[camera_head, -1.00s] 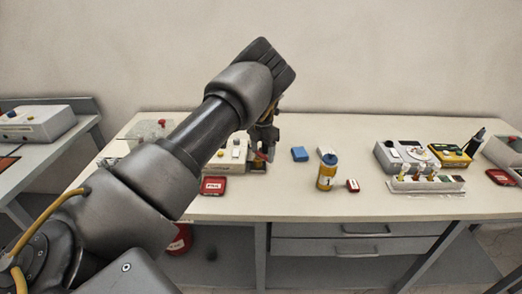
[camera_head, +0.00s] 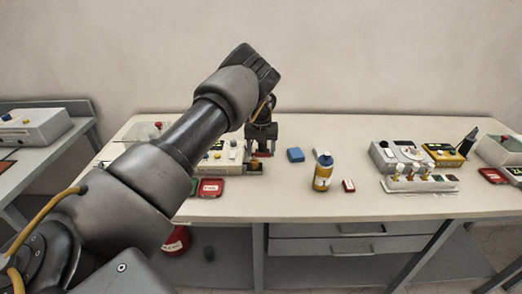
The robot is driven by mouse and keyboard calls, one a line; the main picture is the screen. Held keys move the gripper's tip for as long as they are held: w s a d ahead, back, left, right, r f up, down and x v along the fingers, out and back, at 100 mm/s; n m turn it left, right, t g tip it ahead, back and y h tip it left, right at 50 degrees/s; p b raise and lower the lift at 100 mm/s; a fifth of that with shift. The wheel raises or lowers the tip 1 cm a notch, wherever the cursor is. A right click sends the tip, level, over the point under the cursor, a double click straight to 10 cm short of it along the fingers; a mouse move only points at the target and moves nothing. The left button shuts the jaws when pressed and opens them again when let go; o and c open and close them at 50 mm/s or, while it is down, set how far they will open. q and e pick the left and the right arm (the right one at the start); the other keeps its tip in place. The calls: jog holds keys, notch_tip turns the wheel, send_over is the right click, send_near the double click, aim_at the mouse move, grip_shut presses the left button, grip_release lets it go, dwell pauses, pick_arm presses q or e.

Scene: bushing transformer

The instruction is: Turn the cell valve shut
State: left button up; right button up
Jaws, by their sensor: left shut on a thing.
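My left gripper (camera_head: 262,147) points down at the right end of a pale box with knobs (camera_head: 210,158) on the bench. It is shut on a small red part, which looks like the cell valve's handle (camera_head: 262,154). The fingers and the arm hide most of the valve, so I cannot tell its angle. My left forearm crosses in front of the box's left part. My right gripper is not in view.
A red tag (camera_head: 210,187) lies in front of the box. Farther right are a grey instrument (camera_head: 400,155) and a white vial rack (camera_head: 418,185).

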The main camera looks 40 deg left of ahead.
aim_at(261, 153)
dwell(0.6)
pick_arm(q)
jog(key=o, duration=1)
notch_tip(261, 153, up, 11)
jog(key=shift+f+b, duration=0.1)
jog(key=shift+b, duration=0.95)
